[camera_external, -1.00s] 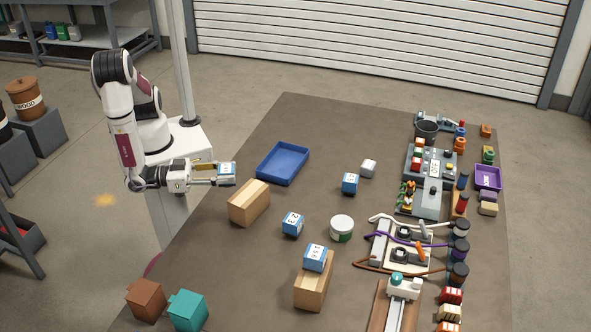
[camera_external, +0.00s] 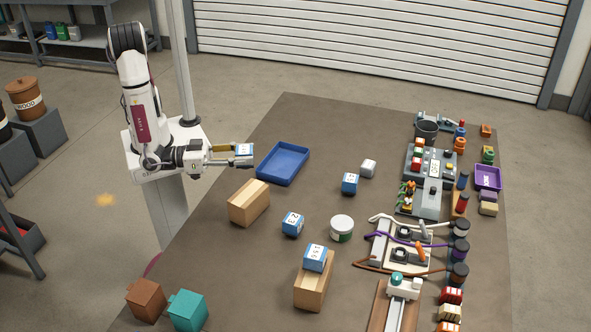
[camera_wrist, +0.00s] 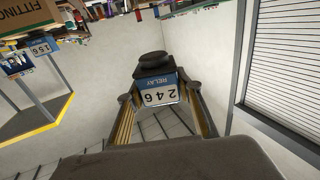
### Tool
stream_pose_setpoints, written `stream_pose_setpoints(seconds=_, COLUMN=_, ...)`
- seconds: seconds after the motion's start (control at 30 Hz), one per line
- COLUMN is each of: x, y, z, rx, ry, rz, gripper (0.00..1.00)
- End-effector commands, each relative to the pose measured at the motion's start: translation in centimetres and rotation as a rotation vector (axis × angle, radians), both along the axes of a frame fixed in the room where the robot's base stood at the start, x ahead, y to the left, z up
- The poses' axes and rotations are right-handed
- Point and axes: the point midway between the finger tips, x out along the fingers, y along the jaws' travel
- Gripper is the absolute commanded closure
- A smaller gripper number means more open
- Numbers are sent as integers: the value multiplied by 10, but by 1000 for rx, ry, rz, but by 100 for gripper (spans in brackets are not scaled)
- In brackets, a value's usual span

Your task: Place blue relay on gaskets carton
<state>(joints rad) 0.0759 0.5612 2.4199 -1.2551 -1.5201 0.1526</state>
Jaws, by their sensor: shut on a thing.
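My gripper (camera_external: 240,156) is shut on a blue relay (camera_external: 244,149) with a white label, held in the air left of the blue tray. In the wrist view the relay (camera_wrist: 160,93) sits between both fingers and its label reads RELAY 246. Two tan cartons stand on the table: a bare-topped one (camera_external: 249,203) below and right of my gripper, and one further front (camera_external: 312,288) with another blue relay (camera_external: 315,258) on top. Their labels cannot be read in the external view. In the wrist view a carton (camera_wrist: 30,14) marked FITTING shows at upper left.
A blue tray (camera_external: 283,163) lies right of my gripper. Two more blue relays (camera_external: 292,224) (camera_external: 350,184), a white block (camera_external: 368,168) and a white tub (camera_external: 341,229) stand mid-table. Pump fittings fill the right side. Brown (camera_external: 146,300) and teal (camera_external: 187,311) boxes stand at front left.

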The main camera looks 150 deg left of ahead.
Motion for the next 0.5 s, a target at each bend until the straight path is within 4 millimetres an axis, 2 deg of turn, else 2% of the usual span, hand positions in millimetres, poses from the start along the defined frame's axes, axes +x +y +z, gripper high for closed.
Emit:
stream_pose_setpoints(seconds=0.27, x=0, y=0, z=-7, rx=1, ry=2, rz=0, gripper=90)
stream_pose_setpoints(seconds=0.5, x=0, y=0, z=-28, rx=1, ry=3, rz=0, gripper=90)
